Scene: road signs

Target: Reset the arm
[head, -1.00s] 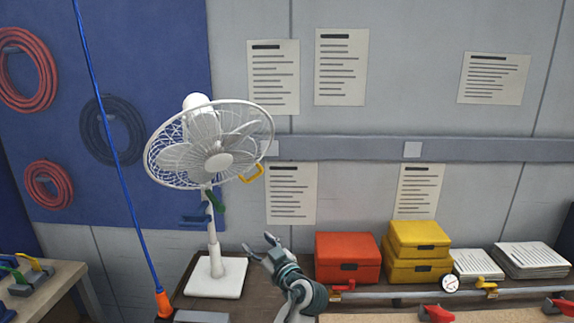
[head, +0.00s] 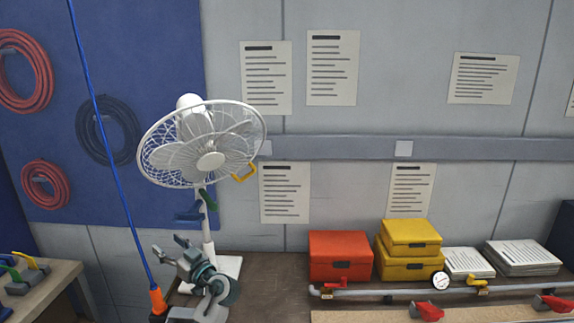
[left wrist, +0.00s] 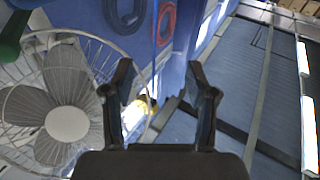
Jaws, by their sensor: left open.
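My left gripper (head: 172,247) is low in the head view, in front of the white fan's stand and partly covering its base. Its fingers are apart and nothing is between them. In the left wrist view the two dark fingers of my left gripper (left wrist: 160,82) are spread wide and empty. The white fan (head: 210,161) stands on the dark table, and its caged head also shows at the left of the left wrist view (left wrist: 66,122). My right gripper is in neither view.
A blue cable (head: 104,130) with an orange end (head: 157,300) hangs left of my gripper. A red box (head: 340,257) and yellow boxes (head: 409,238) stand to the right, with a pipe (head: 400,291) and gauge before them. The dark table (head: 275,270) is bare between fan and red box.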

